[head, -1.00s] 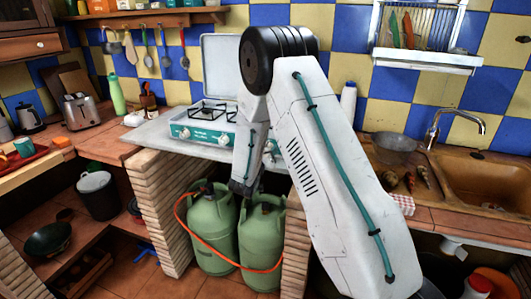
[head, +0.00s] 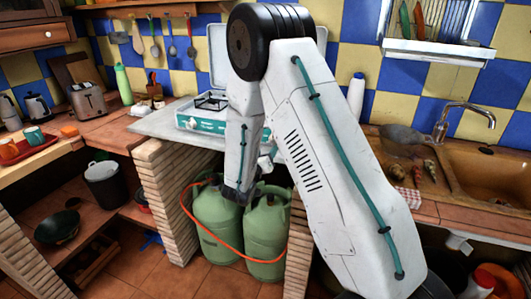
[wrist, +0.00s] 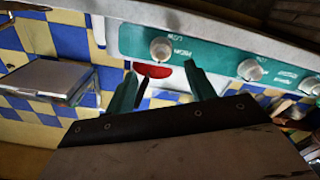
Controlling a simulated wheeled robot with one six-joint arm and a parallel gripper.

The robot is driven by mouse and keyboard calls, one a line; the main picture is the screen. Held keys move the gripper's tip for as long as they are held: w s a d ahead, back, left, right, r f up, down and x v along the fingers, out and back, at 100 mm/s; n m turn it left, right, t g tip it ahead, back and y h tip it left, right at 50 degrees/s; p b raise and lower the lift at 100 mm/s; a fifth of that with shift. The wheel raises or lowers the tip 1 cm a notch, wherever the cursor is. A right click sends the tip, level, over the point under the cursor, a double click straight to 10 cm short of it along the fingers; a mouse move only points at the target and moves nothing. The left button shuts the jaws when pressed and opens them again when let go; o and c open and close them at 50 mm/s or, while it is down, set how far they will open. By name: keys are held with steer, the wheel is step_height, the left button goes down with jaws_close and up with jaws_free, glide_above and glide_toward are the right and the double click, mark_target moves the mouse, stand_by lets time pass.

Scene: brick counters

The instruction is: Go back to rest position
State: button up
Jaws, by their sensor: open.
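My arm spans the middle of the head view. Its far end, with my gripper (head: 238,195), hangs low in front of the counter, by the tops of two green gas bottles (head: 265,235). In the wrist view my gripper (wrist: 160,88) shows two green fingers set apart, open, with nothing held between them. A small red shape shows behind the gap; I cannot tell what it is. The teal stove front with its knobs (wrist: 250,69) is close in the wrist view. My upper arm hides part of the stove in the head view.
The stove (head: 200,122) stands on the grey counter (head: 160,125) behind my arm. A brick pillar (head: 165,195) and an orange hose (head: 200,228) are near the gas bottles. The sink (head: 495,180) is at right, a toaster (head: 88,100) at left. Tiled floor is open at lower left.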

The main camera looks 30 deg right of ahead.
stand_by(0.3)
steer(key=s+d+r+n+g+y, duration=0.1)
steer(key=s+r+n+g, duration=0.15)
steer(key=s+g, duration=0.65)
steer(key=s+d+r+n+g+y, duration=0.15)
steer(key=s+r+g, duration=0.3)
steer(key=s, duration=0.85)
steer(key=s+a+r+t+y, duration=0.2)
steer(key=s+a+r+y, duration=0.3)
steer(key=s+a, duration=0.4)
steer(key=s+a+r+n+t+y, duration=0.1)
steer(key=s+a+r+t+y, duration=0.1)
steer(key=s+a+r+y, duration=0.4)
steer(key=s+a, duration=0.3)
steer(key=shift+y, duration=0.35)
